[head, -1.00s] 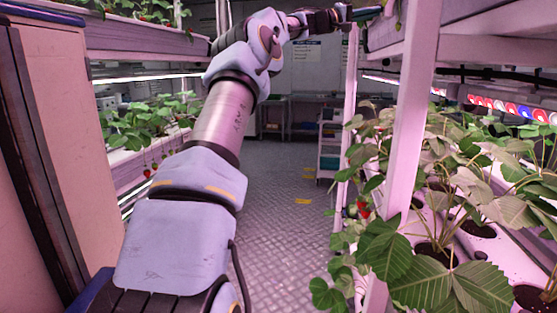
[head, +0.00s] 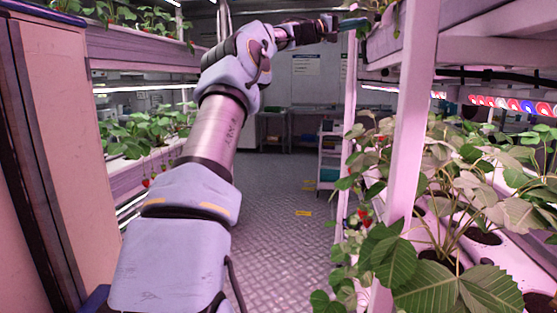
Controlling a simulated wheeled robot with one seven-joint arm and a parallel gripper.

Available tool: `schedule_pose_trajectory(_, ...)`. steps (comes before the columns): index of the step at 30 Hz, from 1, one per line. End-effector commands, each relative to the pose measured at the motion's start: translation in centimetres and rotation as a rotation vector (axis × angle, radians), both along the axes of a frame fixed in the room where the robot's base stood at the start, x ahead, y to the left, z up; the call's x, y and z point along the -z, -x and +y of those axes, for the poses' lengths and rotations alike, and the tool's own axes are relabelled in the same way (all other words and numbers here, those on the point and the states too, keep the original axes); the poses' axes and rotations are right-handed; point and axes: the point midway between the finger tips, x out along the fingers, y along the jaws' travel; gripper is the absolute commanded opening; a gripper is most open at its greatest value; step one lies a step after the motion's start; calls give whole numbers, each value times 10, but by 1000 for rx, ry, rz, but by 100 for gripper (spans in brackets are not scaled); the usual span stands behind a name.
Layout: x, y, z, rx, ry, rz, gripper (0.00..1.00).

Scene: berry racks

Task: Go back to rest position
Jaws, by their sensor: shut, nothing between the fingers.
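My arm reaches forward up the middle of the head view, its far part bent to the right. My gripper (head: 350,24) is at its far end, high up, beside the white post and the upper shelf of the right rack. It is small and partly dark in this view. It is shut, with nothing held. I cannot tell whether its tip touches the rack or the leaves there.
The right rack (head: 412,110) holds strawberry plants (head: 440,270) on two levels, with red berries (head: 365,215) near its post. The left rack (head: 140,48) also bears plants. The aisle floor (head: 285,230) between them is clear. A white shelf cart (head: 330,150) stands farther back.

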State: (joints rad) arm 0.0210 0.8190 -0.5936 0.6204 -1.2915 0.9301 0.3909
Motion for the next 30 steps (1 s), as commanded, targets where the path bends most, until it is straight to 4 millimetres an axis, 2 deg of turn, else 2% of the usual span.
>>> schedule_pose_trajectory(3,0,-3,14,-2,0,0,0)
schedule_pose_trajectory(7,0,-4,23,-2,-1,-1,0)
schedule_pose_trajectory(15,1,-4,22,0,-4,1,0)
schedule_pose_trajectory(18,12,-2,14,-2,-41,17,0)
schedule_pose_trajectory(20,27,1,5,-6,-93,35,0)
schedule_pose_trajectory(23,68,8,-11,-20,-221,83,0)
schedule_pose_trajectory(26,121,19,-19,-47,-378,134,0)
schedule_pose_trajectory(30,193,40,-10,-88,-591,199,0)
